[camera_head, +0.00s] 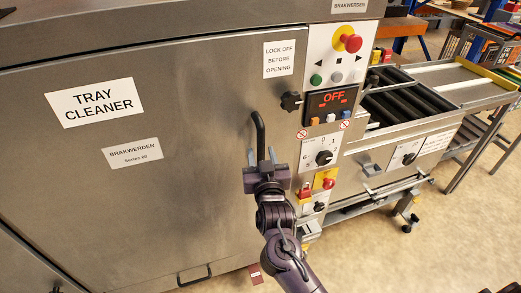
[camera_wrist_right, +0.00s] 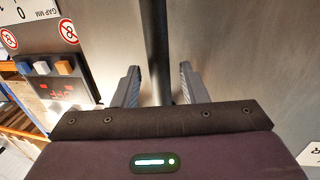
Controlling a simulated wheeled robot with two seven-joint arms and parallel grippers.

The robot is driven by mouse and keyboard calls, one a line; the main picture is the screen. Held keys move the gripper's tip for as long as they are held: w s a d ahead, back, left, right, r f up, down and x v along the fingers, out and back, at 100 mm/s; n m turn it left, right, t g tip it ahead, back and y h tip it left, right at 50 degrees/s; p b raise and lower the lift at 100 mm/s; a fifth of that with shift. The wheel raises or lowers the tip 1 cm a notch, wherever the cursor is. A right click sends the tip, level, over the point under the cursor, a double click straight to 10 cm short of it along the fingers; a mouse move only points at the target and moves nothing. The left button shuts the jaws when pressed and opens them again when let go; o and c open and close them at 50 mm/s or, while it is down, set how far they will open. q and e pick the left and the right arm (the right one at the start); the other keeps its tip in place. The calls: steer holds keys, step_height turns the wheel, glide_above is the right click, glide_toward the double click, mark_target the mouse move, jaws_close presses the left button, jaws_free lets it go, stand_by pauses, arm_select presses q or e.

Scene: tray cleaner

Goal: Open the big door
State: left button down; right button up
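The big door (camera_head: 190,200) is a large steel panel labelled "TRAY CLEANER", and it looks closed. Its black bar handle (camera_head: 258,128) stands near the door's right edge, bent at the top. My right gripper (camera_head: 261,155) is at the handle's lower part. In the right wrist view the handle (camera_wrist_right: 155,40) runs between the two fingers of my right gripper (camera_wrist_right: 159,74). The fingers are apart, with a visible gap on each side of the bar. The handle's lower end is hidden behind the gripper. My left gripper is not in view.
A black knob (camera_head: 291,101) sits beside the door's upper right edge. The control panel (camera_head: 314,75) has buttons, a red emergency stop and a display (camera_head: 333,98) reading "OFF". A roller conveyor (camera_head: 405,105) extends right. A smaller handle (camera_head: 195,276) is low on the front.

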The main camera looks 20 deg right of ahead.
steer(key=shift+w+d, duration=0.15)
steer(key=shift+w, duration=0.6)
jaws_close()
